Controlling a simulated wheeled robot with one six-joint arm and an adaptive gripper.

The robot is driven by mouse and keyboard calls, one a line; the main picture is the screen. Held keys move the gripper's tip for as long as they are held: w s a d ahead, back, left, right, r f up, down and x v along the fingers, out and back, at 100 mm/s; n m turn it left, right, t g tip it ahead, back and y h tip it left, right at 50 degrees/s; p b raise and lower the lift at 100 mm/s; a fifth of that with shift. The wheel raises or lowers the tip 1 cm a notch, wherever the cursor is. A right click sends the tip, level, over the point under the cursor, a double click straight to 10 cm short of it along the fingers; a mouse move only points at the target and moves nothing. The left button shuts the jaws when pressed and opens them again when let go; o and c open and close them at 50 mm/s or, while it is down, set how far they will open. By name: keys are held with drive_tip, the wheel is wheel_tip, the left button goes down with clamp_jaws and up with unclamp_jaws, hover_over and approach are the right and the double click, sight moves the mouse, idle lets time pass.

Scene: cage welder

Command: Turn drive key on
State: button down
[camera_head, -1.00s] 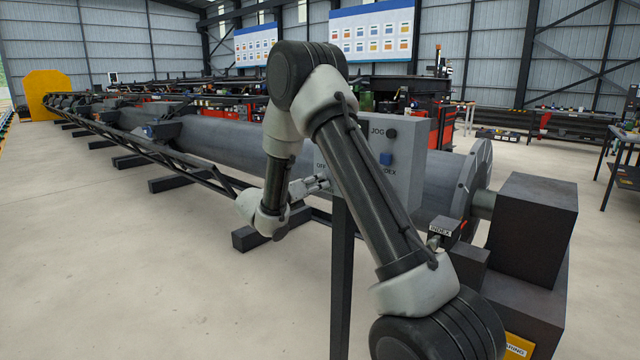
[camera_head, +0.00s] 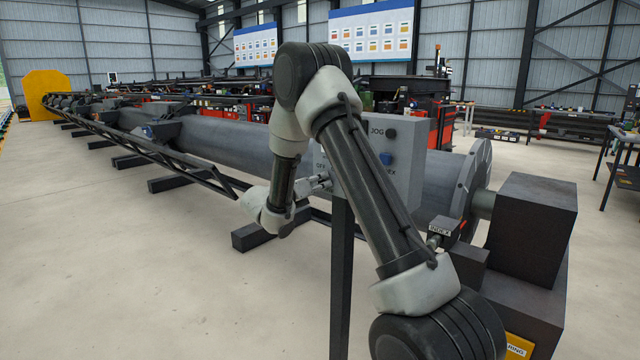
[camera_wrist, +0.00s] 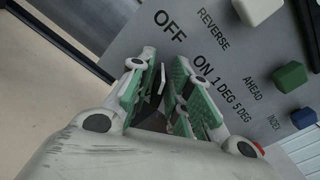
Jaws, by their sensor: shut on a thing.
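The drive key (camera_wrist: 156,92) is a dark piece on the grey control panel (camera_wrist: 205,80), beside the labels OFF and ON in the wrist view. My gripper (camera_wrist: 167,84) has its green-padded fingers closed on the key, one finger on each side. The fingers hide most of the key, so its exact angle is hard to tell. In the head view, my gripper (camera_head: 318,183) reaches the left part of the panel (camera_head: 408,165), and my arm covers much of the panel.
A pale button (camera_wrist: 257,10), a green button (camera_wrist: 289,76) and a blue button (camera_wrist: 303,118) stick out to the right of the key. A post (camera_head: 342,280) holds the panel. A long grey cylinder (camera_head: 220,140) lies behind. The floor at left is clear.

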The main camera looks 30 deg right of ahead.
drive_tip(key=m, duration=0.6)
drive_tip(key=shift+s, duration=0.15)
drive_tip(key=m, duration=0.5)
drive_tip(key=shift+s+d, duration=0.1)
drive_tip(key=shift+s, duration=0.05)
drive_tip(key=shift+m, duration=0.4)
drive_tip(key=c, duration=1.6)
unclamp_jaws()
drive_tip(key=shift+o, duration=0.2)
drive_tip(key=v, duration=1.2)
